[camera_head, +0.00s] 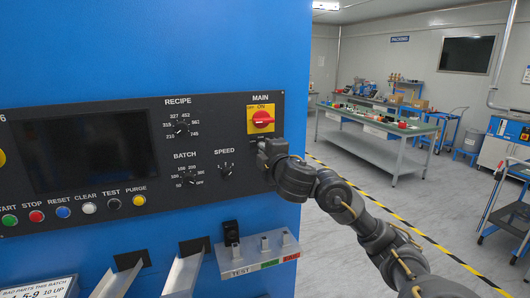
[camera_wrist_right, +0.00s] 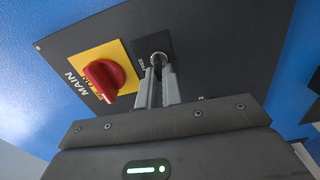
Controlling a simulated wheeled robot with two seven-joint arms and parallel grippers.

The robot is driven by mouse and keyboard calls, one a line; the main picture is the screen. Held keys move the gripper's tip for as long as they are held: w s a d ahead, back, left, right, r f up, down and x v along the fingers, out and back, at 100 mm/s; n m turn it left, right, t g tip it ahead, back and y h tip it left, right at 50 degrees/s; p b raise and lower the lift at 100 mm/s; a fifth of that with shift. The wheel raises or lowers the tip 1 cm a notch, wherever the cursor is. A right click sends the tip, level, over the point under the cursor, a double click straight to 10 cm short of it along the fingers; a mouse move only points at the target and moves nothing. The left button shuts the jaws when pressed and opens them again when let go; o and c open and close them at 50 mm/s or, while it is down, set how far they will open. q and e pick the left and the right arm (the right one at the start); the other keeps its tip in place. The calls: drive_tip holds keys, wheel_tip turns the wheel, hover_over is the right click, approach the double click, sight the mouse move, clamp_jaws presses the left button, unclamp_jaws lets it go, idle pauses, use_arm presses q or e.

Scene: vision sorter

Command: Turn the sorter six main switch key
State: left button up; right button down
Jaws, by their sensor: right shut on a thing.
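The red main switch knob (camera_head: 262,119) sits on a yellow plate (camera_head: 252,127) under the MAIN label on the black panel. The knob also shows in the right wrist view (camera_wrist_right: 104,79), left of my fingers. A round metal key switch (camera_wrist_right: 159,57) sits in the panel beside the yellow plate. My right gripper (camera_head: 262,144) is at the panel just below the yellow plate. In the right wrist view its two fingers (camera_wrist_right: 158,74) are shut on the key at the key switch. The fingers mostly hide the key, so its turn angle cannot be told. My left gripper is out of view.
The panel (camera_head: 220,152) also holds a dark screen (camera_head: 85,148), RECIPE, BATCH and SPEED dials, and a row of push buttons. Below it, a grey TEST block (camera_head: 258,254) and chutes (camera_head: 180,272) stick out. Open floor and benches lie to the right.

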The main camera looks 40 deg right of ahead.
drive_tip(key=shift+r+n, duration=0.2)
drive_tip(key=shift+n, duration=0.2)
drive_tip(key=c, duration=1.6)
unclamp_jaws()
drive_tip(key=shift+w+f, duration=0.1)
drive_tip(key=shift+f, duration=0.05)
drive_tip(key=shift+o, duration=0.2)
